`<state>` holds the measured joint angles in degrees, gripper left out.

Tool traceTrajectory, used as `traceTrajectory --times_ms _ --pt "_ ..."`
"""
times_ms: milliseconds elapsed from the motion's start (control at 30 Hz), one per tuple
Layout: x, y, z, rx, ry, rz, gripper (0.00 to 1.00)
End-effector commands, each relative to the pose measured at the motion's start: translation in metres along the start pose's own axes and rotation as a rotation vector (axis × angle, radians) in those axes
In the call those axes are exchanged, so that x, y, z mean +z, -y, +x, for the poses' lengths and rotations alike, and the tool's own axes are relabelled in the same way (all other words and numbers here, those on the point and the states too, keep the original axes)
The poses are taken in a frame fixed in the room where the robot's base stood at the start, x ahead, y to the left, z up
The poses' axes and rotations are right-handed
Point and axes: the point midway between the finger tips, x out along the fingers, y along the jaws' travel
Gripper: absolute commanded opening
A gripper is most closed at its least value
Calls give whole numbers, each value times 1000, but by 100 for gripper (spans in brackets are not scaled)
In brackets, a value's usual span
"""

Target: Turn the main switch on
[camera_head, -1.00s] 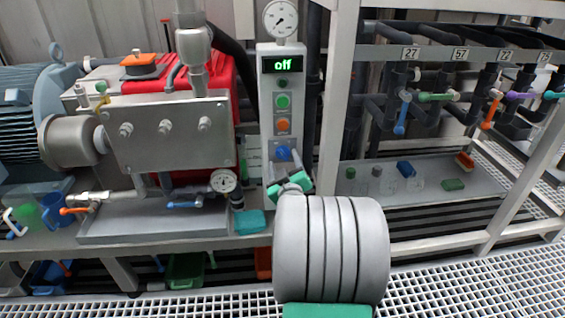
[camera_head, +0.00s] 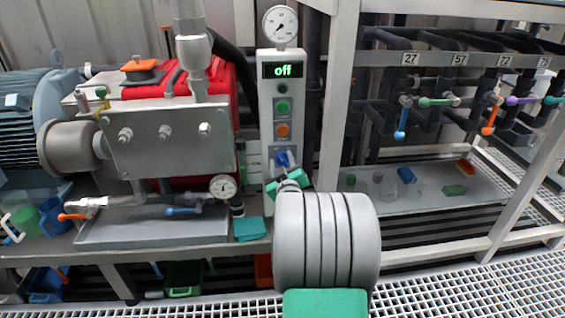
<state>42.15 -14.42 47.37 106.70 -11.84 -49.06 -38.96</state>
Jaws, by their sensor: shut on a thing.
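The main switch (camera_head: 282,158), a blue knob, is low on the panel, below a green button (camera_head: 283,107) and an orange button (camera_head: 282,130). My gripper (camera_head: 285,172), with green parts, is at the knob and shut on it. The fingers hide part of the knob, so its exact angle is hard to tell.
Left of the panel is a red pump unit (camera_head: 221,90) with a steel plate (camera_head: 165,150) and a small gauge (camera_head: 222,187). A round gauge (camera_head: 280,24) tops the panel. A frame post (camera_head: 338,100) stands close to its right.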

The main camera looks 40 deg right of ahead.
Motion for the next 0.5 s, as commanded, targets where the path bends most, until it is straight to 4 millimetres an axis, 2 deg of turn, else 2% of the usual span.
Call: traceTrajectory --times_ms 33,233,500 --pt "0 0 0 0 0 0 19" --pt "0 0 0 0 0 0 2" --pt "0 0 0 0 0 19 1"
